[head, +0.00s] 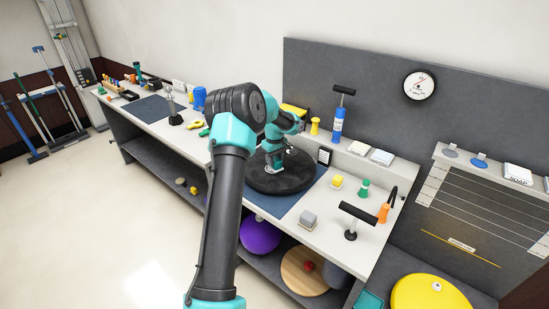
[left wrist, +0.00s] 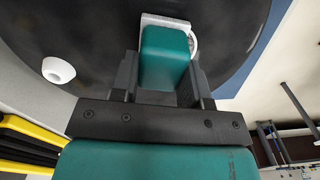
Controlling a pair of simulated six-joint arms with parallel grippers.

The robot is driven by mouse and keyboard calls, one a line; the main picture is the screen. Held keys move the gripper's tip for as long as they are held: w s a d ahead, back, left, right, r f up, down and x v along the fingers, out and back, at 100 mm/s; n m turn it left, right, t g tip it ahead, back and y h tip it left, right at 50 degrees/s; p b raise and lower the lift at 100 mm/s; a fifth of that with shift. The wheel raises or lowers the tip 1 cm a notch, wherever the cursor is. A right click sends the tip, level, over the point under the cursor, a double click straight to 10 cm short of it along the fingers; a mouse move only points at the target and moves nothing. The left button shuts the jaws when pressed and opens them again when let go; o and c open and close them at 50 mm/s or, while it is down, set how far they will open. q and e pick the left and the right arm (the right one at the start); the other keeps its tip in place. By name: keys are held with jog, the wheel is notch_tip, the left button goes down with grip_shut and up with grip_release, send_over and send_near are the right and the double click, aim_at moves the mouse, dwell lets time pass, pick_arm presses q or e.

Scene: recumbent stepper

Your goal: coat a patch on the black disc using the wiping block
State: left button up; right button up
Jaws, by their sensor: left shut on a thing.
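The black disc (head: 297,178) lies flat on a blue mat (head: 315,190) on the bench in the head view. It fills most of the upper part of the left wrist view (left wrist: 90,30). My left gripper (head: 274,163) is over the disc, pointing down. In the left wrist view its jaws (left wrist: 166,80) are shut on the teal wiping block (left wrist: 165,55), which has a pale edge at its far end. The block is at the disc's surface; I cannot tell if it touches. A pale curved mark (left wrist: 194,45) shows beside the block. My right gripper is out of view.
A grey block (head: 309,219), a yellow piece (head: 337,182), a green piece (head: 364,188) and a black-handled T-shaped tool (head: 355,217) stand right of the disc. A white knob-like piece (left wrist: 58,70) shows in the left wrist view.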

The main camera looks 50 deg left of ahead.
pick_arm(q)
jog(key=shift+s+d, duration=0.1)
jog(key=shift+s, duration=0.45)
jog(key=shift+w, duration=0.35)
jog(key=shift+w+a, duration=0.2)
jog(key=shift+w, duration=0.4)
jog(key=shift+w+a, duration=0.15)
jog(key=shift+w, duration=0.4)
jog(key=shift+d, duration=0.1)
jog(key=shift+s+d, duration=0.15)
jog(key=shift+s, duration=0.6)
jog(key=shift+s+d, duration=0.15)
jog(key=shift+s, duration=0.55)
jog(key=shift+w+a+f, duration=0.1)
jog(key=shift+w+a, duration=0.05)
jog(key=shift+a, duration=0.05)
jog(key=shift+w+a, duration=0.15)
jog(key=shift+w, duration=0.6)
jog(key=shift+w+a, duration=0.1)
jog(key=shift+w, duration=0.6)
notch_tip(320, 180, up, 8)
jog(key=shift+d, duration=0.1)
